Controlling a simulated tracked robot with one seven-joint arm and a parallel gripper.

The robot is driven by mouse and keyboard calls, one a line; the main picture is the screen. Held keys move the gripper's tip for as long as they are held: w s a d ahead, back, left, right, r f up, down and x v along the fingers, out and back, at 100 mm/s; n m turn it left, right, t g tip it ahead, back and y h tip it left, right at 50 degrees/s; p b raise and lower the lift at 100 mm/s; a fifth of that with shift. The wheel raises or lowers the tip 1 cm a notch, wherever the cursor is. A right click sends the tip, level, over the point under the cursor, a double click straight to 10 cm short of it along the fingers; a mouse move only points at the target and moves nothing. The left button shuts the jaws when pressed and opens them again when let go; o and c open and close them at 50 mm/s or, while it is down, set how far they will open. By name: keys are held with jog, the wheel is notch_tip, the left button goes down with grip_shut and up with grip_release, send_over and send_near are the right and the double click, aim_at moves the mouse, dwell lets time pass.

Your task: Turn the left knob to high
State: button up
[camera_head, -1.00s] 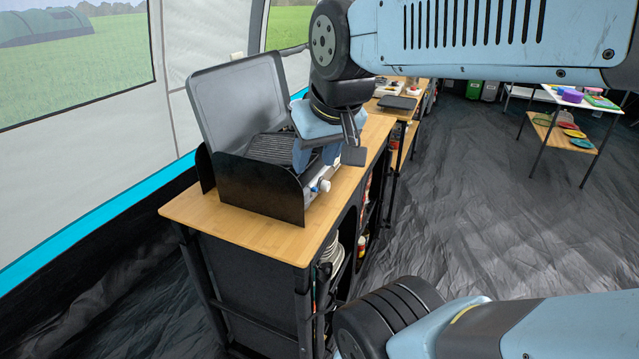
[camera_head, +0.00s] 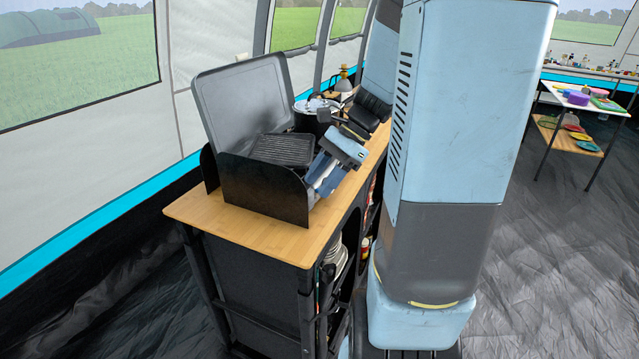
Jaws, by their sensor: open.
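The camping stove (camera_head: 238,95) stands on the wooden counter with its grey lid raised and black side panels around it. Its dark ribbed grate (camera_head: 284,149) shows inside. My gripper (camera_head: 321,180) is at the stove's front right edge, tilted, with its fingers pointing down and to the left towards the front panel. It is open. The left knob cannot be made out, as the gripper and the near side panel cover that part of the front. Whether a finger touches the knob cannot be told.
The wooden counter (camera_head: 232,222) has bare room at its near end. Behind the stove are a pot (camera_head: 312,112) and a lamp-like item (camera_head: 343,82). A side table (camera_head: 562,99) with coloured dishes stands far right. Dark floor is open on the right.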

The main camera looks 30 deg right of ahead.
jog(key=w+d+f+m+t+y, duration=0.25)
jog(key=d+f+m+t, duration=0.45)
jog(key=d+m, duration=0.4)
jog(key=w+d+f+m+t+y, duration=0.25)
jog(key=d+f+m+t, duration=0.35)
jog(key=d+f+m, duration=0.45)
jog(key=shift+m+h, duration=0.3)
jog(key=shift+m, duration=0.15)
jog(key=x, duration=0.4)
jog(key=r+x, duration=0.1)
jog(key=x, duration=0.8)
jog(key=shift+w+d+r, duration=0.3)
jog(key=shift+w+d, duration=0.05)
jog(key=shift+d, duration=0.05)
jog(key=shift+c, duration=0.3)
jog(key=c, duration=0.7)
